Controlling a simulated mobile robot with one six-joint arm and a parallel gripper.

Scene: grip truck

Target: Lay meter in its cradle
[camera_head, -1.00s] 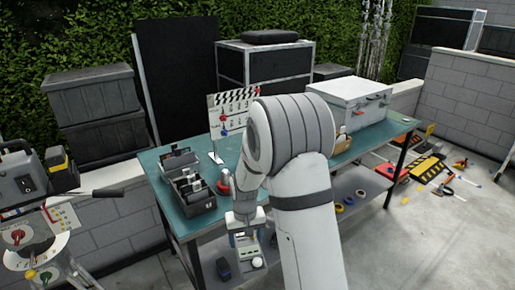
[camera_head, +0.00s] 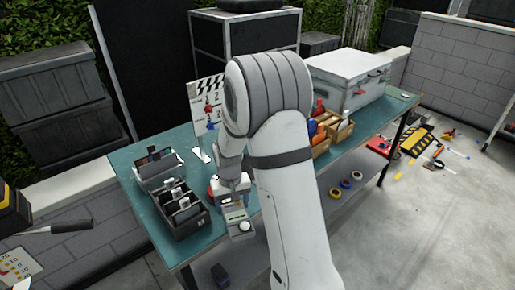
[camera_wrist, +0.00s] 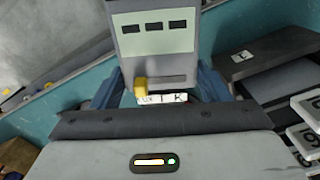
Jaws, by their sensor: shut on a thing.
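My gripper (camera_wrist: 160,88) is shut on the meter (camera_wrist: 155,32), a grey device with a pale display panel and a yellow button, with blue fingers at its sides. In the head view, the meter (camera_head: 238,222) hangs at the table's front edge, its white dome facing up. My arm hides part of the gripper there. A black compartment box (camera_head: 180,209) stands just left of the meter, and a shallow dark tray (camera_head: 158,168) lies behind the box. I cannot tell which of these, if either, is the cradle.
The teal table (camera_head: 130,190) also holds a clapperboard (camera_head: 205,100), wooden bins (camera_head: 338,130) and a large white case (camera_head: 350,78).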

